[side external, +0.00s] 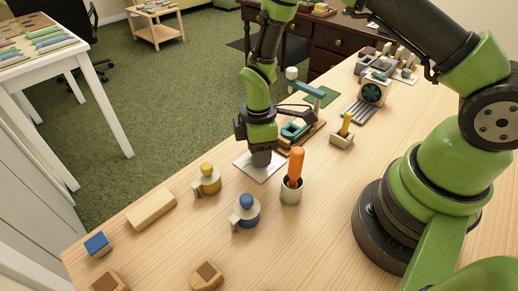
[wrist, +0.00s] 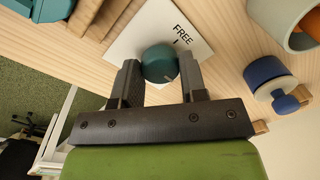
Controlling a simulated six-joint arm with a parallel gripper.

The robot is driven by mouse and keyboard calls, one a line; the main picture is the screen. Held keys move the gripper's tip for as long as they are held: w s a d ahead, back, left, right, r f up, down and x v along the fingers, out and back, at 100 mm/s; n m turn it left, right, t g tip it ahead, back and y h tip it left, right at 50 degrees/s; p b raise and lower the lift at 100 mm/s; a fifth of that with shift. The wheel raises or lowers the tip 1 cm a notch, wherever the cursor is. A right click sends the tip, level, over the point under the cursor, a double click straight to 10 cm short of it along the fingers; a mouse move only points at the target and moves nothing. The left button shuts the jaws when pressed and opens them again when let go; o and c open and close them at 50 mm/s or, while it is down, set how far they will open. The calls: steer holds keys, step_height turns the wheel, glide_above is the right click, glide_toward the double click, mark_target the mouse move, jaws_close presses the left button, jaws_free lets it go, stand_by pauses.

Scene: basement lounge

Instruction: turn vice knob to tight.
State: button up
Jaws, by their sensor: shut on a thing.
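The vice knob (wrist: 159,63) is a round teal knob standing over a white card (wrist: 126,42) in the wrist view. The word FREE and a short line mark are readable on the card. My gripper (wrist: 160,75) has one finger on each side of the knob and is shut on it. In the side view my gripper (side external: 262,160) points down over the card (side external: 246,162), and its fingers hide the knob. The rest of the card's markings are hidden.
An orange-handled tool (side external: 296,165) stands in a pale cup (side external: 291,192) close to my gripper. A yellow-topped piece (side external: 208,178) and a blue-topped piece (side external: 246,210) stand nearby. A teal device (side external: 297,130) is just behind.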

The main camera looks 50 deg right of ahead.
steer(key=shift+m, duration=2.8)
steer(key=o, duration=0.9)
steer(key=shift+o, duration=0.2)
step_height(320, 180, up, 10)
steer(key=shift+d, duration=0.35)
steer(key=shift+w, duration=0.1)
